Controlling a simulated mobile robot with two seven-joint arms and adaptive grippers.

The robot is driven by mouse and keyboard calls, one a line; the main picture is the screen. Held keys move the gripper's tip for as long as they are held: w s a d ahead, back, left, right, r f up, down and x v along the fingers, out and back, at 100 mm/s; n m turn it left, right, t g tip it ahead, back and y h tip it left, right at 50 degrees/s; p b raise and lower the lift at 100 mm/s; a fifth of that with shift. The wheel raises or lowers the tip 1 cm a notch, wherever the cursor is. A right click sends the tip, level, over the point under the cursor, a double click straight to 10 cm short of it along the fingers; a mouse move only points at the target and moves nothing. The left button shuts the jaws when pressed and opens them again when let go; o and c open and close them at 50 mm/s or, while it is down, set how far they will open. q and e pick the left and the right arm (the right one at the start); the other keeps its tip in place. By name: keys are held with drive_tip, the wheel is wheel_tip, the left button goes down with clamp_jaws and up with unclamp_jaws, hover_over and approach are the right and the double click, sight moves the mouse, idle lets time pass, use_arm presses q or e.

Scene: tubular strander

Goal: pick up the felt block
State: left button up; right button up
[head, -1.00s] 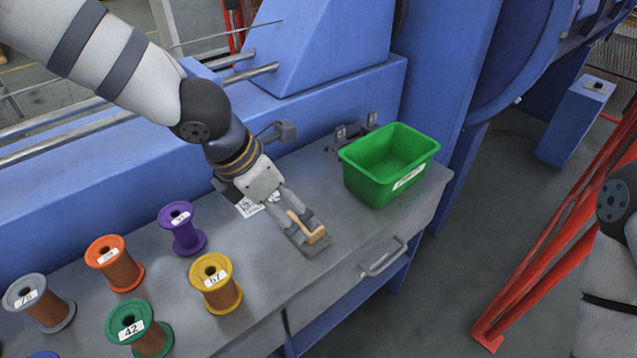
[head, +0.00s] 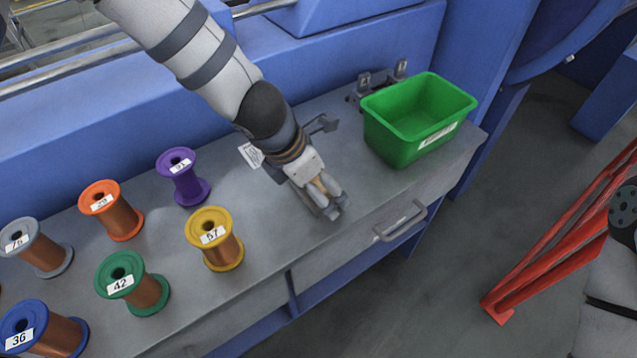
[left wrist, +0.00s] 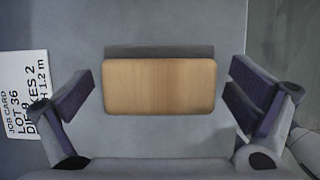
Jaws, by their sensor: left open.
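The felt block (left wrist: 159,86) has a light wooden top and a strip of dark grey felt showing along its far side. It lies on the grey bench top (left wrist: 200,25). My left gripper (left wrist: 161,98) is open, with one dark finger pad on each side of the block and a gap at both sides. In the head view my left gripper (head: 334,207) points down over the bench, and only a tan sliver of the block (head: 318,184) shows between its fingers. My right gripper is out of view.
A green bin (head: 415,120) stands right of my left gripper. Several numbered wire spools stand to the left, the yellow one (head: 215,240) nearest. A job card (left wrist: 22,100) lies left of the block. The bench front has a drawer handle (head: 400,222).

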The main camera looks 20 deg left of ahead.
use_arm(q)
drive_tip(key=shift+r, duration=0.2)
drive_tip(key=c, duration=1.1)
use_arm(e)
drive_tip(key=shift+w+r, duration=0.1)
use_arm(q)
drive_tip(key=shift+r, duration=0.15)
wheel_tip(320, 180, up, 4)
drive_tip(key=shift+r+p, duration=0.1)
drive_tip(key=shift+p, duration=0.65)
drive_tip(key=s+d+r+p, duration=0.2)
drive_tip(key=s+r, duration=0.6)
drive_tip(key=s, duration=0.5)
drive_tip(key=shift+s+d+r, duration=0.3)
drive_tip(key=shift+s+d, duration=0.05)
drive_tip(key=shift+d, duration=0.1)
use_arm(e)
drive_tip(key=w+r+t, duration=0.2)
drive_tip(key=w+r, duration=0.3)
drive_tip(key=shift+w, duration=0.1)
